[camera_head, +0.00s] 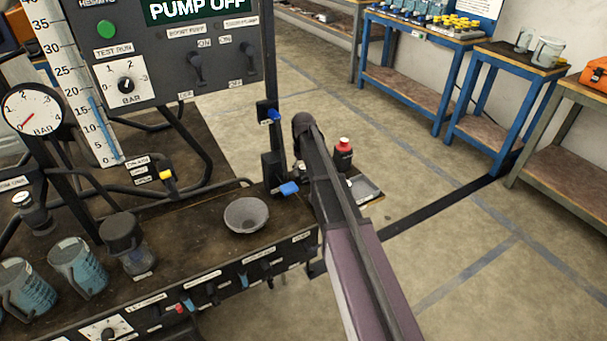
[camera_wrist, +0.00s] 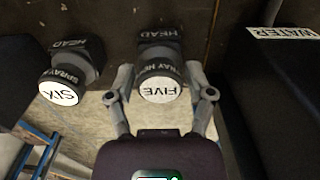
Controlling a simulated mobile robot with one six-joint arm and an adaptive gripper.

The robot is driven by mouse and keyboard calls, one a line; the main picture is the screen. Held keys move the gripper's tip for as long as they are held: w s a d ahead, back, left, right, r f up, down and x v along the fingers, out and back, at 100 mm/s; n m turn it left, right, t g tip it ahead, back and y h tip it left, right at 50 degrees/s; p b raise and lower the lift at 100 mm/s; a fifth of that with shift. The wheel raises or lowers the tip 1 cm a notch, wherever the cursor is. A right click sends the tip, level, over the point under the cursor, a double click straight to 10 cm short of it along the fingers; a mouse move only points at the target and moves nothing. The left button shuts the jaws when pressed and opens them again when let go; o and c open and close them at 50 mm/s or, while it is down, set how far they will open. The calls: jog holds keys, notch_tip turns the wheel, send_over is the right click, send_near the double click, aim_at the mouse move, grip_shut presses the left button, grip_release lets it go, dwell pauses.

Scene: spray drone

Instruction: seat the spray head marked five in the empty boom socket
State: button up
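The spray head marked FIVE (camera_wrist: 160,90) is a dark stepped cylinder with a white end label, in the wrist view. My gripper (camera_wrist: 160,75) has one finger on either side of it, with the tips close to its dark body. Whether the tips press on it cannot be told. A spray head marked SIX (camera_wrist: 70,78) sits to the left, apart from my left finger. In the head view my own arm crosses the middle, and my gripper and the spray heads cannot be made out. I cannot identify the empty boom socket in either view.
A black block labelled WATER (camera_wrist: 285,85) stands close right of my gripper. In the head view, the bench (camera_head: 200,265) carries a grey bowl (camera_head: 246,214) and several jugs. A red-capped bottle (camera_head: 343,155) stands beside my arm. Open floor (camera_head: 440,200) lies to the right.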

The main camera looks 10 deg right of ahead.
aim_at(303, 167)
grip_shut()
jog(key=shift+r, duration=0.2)
jog(key=shift+r+p, duration=2.6)
jog(key=shift+p, duration=0.25)
jog(key=shift+r, duration=0.2)
jog(key=shift+s, duration=0.1)
